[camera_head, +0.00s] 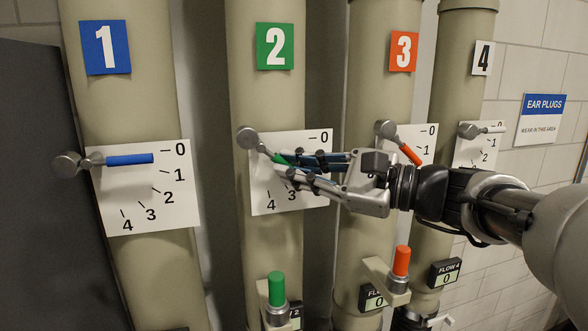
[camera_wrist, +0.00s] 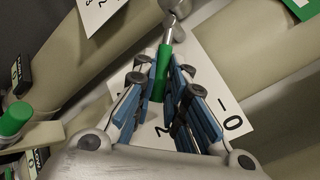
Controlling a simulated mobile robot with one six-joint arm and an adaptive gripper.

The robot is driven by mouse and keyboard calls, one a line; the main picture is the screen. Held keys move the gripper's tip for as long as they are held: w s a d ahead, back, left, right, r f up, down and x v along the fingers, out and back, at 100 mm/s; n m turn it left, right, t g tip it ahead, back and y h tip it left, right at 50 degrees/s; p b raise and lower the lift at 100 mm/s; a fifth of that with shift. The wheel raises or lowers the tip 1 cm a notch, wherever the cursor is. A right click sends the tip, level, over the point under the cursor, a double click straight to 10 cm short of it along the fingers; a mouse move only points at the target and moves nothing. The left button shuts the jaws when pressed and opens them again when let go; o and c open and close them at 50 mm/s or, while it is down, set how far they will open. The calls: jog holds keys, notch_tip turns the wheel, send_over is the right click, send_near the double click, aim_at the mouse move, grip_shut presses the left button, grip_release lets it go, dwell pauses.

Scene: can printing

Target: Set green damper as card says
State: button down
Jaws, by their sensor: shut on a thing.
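The green damper lever (camera_head: 280,159) is on pipe 2, over a white scale plate (camera_head: 262,199). It tilts down to the right from its grey pivot (camera_head: 247,138). My gripper (camera_head: 285,166) is shut around its green handle from the right, and the fingers hide part of the scale. 0, 3 and 4 show in the head view. In the wrist view the green handle (camera_wrist: 163,72) lies between my fingers (camera_wrist: 160,88) and points roughly toward the 2 (camera_wrist: 163,131). I cannot tell its exact mark.
The blue lever (camera_head: 130,160) on pipe 1 points at 0. The orange lever (camera_head: 411,154) on pipe 3 tilts down right, near my arm. A green-capped post (camera_head: 276,289) and an orange-capped post (camera_head: 401,262) stand out below. An ear plugs sign (camera_head: 541,118) is at right.

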dwell(0.4)
jog(key=m+b, duration=0.1)
jog(key=b, duration=0.1)
jog(key=a+f+m+t+y+b, duration=0.1)
jog(key=b, duration=0.1)
jog(key=m+t+y+b, duration=0.1)
jog(key=shift+s+a+f+b, duration=0.25)
jog(key=shift+a+f+b, duration=0.05)
jog(key=shift+f+b, duration=0.1)
jog(key=shift+r, duration=0.1)
jog(key=c, duration=1.9)
grip_release()
jog(key=shift+d, duration=0.1)
